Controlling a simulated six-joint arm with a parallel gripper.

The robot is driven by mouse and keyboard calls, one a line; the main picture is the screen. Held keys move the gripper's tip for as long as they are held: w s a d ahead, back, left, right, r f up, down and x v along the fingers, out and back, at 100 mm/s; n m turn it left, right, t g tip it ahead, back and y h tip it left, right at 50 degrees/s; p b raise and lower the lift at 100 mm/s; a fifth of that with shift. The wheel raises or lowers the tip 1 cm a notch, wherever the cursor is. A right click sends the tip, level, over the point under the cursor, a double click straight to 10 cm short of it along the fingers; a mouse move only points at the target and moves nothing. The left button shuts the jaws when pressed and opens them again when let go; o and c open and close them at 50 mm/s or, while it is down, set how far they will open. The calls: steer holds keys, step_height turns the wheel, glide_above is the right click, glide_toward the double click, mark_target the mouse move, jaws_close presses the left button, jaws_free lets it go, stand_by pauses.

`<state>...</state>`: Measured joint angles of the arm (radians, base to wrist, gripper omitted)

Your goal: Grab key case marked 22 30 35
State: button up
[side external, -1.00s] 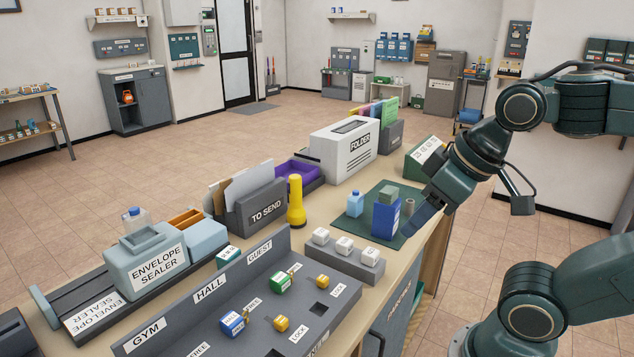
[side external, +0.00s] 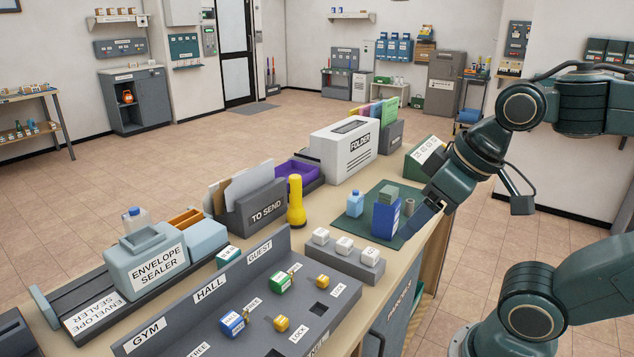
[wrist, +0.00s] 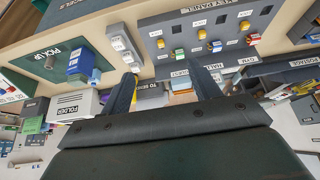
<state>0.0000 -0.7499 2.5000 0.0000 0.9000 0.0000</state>
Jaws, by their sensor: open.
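My gripper (side external: 428,203) is over the right edge of the counter, beside the green mat (side external: 405,187). In the wrist view its two fingers (wrist: 165,92) are apart with nothing between them. Three white-topped pieces (side external: 344,245) sit in a row on a grey block, left of and nearer than my gripper. A green case (side external: 279,283) and a blue case (side external: 233,323) hang on the grey panel. A small teal labelled box (side external: 228,257) lies behind that panel. I cannot read the marking 22 30 35 on any of them.
A blue box (side external: 385,216) stands on the mat close to my gripper, with a light-blue bottle (side external: 355,204) behind it. A yellow flashlight (side external: 296,202), the TO SEND holder (side external: 262,213) and the FOLDER box (side external: 343,150) stand along the counter's back.

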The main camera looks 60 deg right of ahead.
steer(key=w+r+n+g, duration=0.1)
steer(key=w+r+n, duration=0.4)
steer(key=w, duration=0.6)
steer(key=n+g, duration=0.5)
steer(key=n, duration=1)
glide_above(228, 252)
step_height(228, 252, down, 17)
steer(key=shift+f, duration=0.1)
steer(key=shift+f, duration=0.1)
steer(key=shift+f, duration=4.2)
